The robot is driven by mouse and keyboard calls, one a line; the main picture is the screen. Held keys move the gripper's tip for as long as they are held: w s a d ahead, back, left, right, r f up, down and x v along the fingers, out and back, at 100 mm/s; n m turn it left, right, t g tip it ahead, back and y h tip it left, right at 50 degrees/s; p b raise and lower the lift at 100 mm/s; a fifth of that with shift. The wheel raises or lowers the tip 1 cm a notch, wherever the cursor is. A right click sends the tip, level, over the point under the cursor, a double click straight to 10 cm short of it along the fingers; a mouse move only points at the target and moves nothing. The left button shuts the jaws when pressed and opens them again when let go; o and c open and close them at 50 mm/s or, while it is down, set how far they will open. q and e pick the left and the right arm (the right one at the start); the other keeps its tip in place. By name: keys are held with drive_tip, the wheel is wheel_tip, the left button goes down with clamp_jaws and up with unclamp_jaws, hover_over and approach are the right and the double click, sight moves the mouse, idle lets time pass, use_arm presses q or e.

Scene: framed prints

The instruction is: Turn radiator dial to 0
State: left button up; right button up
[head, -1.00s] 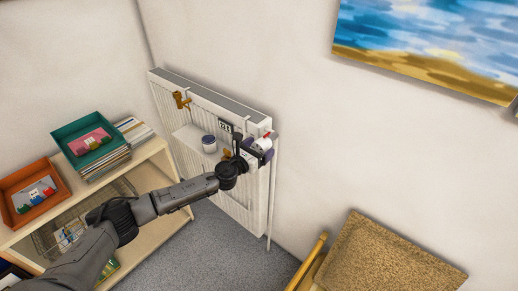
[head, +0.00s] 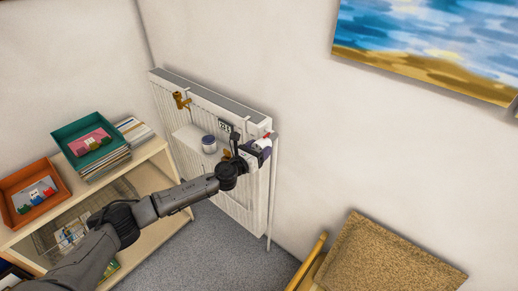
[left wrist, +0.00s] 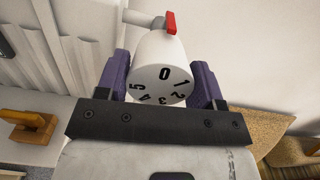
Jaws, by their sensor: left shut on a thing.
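The white radiator dial (left wrist: 160,68) fills the middle of the left wrist view, with black numbers round its face. The 0 is at the top, roughly in line with the red marker (left wrist: 171,22) behind the dial. The 1 and 2 are to the right, the 4 and 5 to the left. My left gripper (left wrist: 160,82) is shut on the dial, a purple finger on each side. In the head view my left gripper (head: 258,149) is at the right end of the white radiator (head: 247,206) and hides most of the dial. My right gripper is in neither view.
A jar (head: 209,144) stands on a small shelf at the radiator's front. A brass fitting (head: 181,100) is at its left. A wooden shelf unit (head: 150,158) with trays is to the left, below my arm.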

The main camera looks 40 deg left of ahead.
use_arm(q)
drive_tip(key=n, duration=0.4)
drive_tip(key=shift+n+p, duration=0.3)
drive_tip(key=n+p, duration=0.1)
drive_tip(key=n, duration=0.3)
drive_tip(key=shift+n, duration=0.3)
drive_tip(key=n+p, duration=0.1)
drive_tip(key=n, duration=0.2)
drive_tip(key=shift+n+p, duration=0.8)
drive_tip(key=shift+n, duration=1.4)
drive_tip(key=o, duration=0.9)
